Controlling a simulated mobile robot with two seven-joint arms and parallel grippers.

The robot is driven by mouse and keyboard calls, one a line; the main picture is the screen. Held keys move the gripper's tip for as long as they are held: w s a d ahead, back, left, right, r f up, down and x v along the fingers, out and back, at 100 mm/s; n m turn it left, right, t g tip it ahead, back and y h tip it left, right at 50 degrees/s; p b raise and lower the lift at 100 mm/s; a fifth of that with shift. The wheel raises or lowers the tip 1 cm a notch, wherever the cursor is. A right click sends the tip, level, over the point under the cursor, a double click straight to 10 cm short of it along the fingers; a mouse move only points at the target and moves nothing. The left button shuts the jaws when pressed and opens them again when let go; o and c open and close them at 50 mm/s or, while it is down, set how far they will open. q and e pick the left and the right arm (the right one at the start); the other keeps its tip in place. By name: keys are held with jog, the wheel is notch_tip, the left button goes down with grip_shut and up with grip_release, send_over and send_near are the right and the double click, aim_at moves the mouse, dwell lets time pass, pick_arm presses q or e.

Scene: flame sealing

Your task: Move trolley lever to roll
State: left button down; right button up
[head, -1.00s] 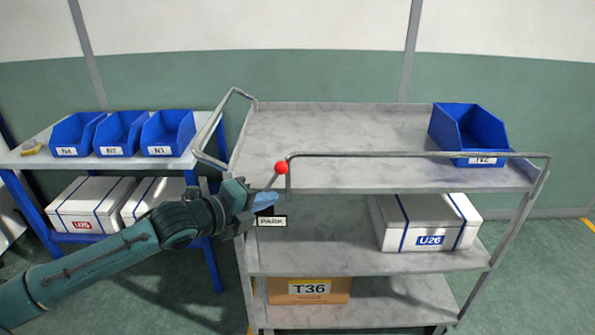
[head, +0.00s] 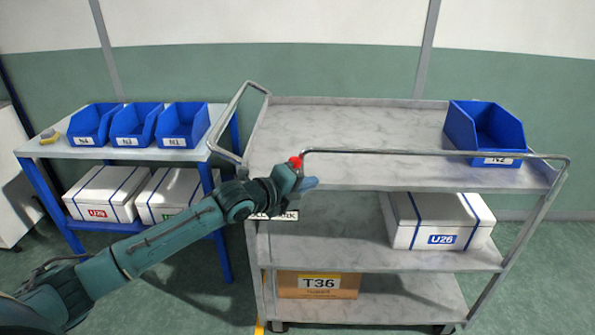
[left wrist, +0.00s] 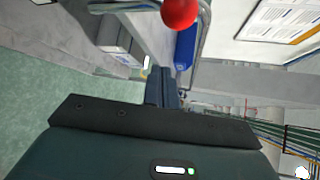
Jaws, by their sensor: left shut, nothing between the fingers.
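The grey trolley (head: 345,130) stands in the middle of the head view. Its lever shows as a red ball knob (head: 295,163) near the left end of the top shelf; my gripper covers most of the stem. A sign (head: 283,216) below is partly hidden by my arm and only its last letters show. My left gripper (head: 309,183) is shut and empty, just below and right of the knob. In the left wrist view the red knob (left wrist: 179,12) is beyond the fingertips (left wrist: 161,75). I cannot tell whether the fingers touch the lever. My right gripper is not in view.
The trolley carries a blue bin (head: 487,132), a white box marked U26 (head: 437,222) and a carton marked T36 (head: 318,285). A table (head: 60,150) at left holds several blue bins and white boxes. The floor between them is narrow.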

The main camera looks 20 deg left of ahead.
pick_arm(q)
jog(key=w+a, duration=0.1)
jog(key=w+a+r, duration=0.1)
jog(key=a, duration=0.1)
jog(key=shift+w+p, duration=0.15)
jog(key=shift+p, duration=0.2)
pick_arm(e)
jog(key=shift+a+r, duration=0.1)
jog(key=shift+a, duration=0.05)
